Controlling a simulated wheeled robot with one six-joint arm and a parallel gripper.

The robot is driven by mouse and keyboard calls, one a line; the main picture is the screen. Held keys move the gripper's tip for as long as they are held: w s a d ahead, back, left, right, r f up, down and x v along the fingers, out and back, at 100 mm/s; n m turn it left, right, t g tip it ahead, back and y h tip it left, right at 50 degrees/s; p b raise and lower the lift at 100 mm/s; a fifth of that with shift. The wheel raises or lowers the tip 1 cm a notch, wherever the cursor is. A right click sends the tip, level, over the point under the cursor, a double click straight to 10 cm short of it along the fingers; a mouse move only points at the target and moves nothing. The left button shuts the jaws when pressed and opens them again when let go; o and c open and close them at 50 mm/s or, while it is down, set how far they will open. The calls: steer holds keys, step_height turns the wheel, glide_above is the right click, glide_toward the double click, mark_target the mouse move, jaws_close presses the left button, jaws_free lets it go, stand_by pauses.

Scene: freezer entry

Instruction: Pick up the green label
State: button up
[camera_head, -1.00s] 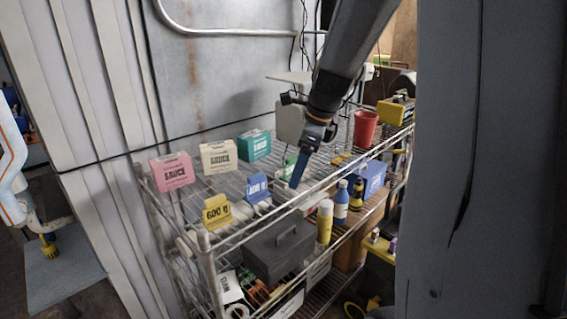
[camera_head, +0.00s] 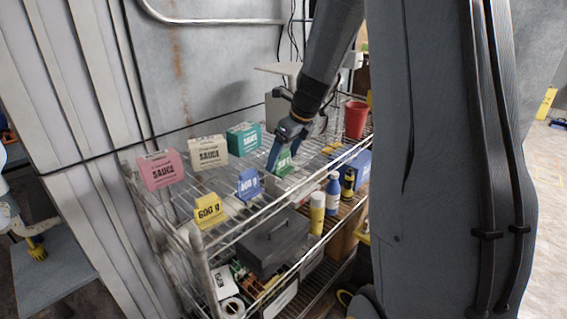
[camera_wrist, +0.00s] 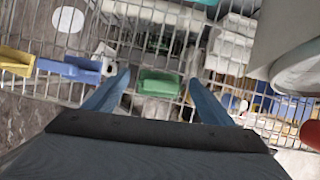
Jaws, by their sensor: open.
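The green label (camera_head: 284,163) stands on the wire top shelf, to the right of the blue label (camera_head: 249,184) and the yellow label (camera_head: 209,210). My gripper (camera_head: 283,158) is at the green label and partly hides it in the head view. In the wrist view the green label (camera_wrist: 160,84) lies between and just beyond the two blue fingers of my gripper (camera_wrist: 158,88). The fingers are open, with a gap on both sides of the label. I cannot tell the height of the fingertips above the shelf.
Pink (camera_head: 160,170), cream (camera_head: 208,152) and teal (camera_head: 244,139) sauce boxes stand along the back of the wire shelf (camera_head: 225,180). A red cup (camera_head: 355,119) stands at the far right. A grey toolbox (camera_head: 272,243) and bottles (camera_head: 333,193) are on the shelf below.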

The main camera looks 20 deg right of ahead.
steer(key=shift+f, duration=0.2)
steer(key=c, duration=1.3)
steer(key=shift+r, duration=0.1)
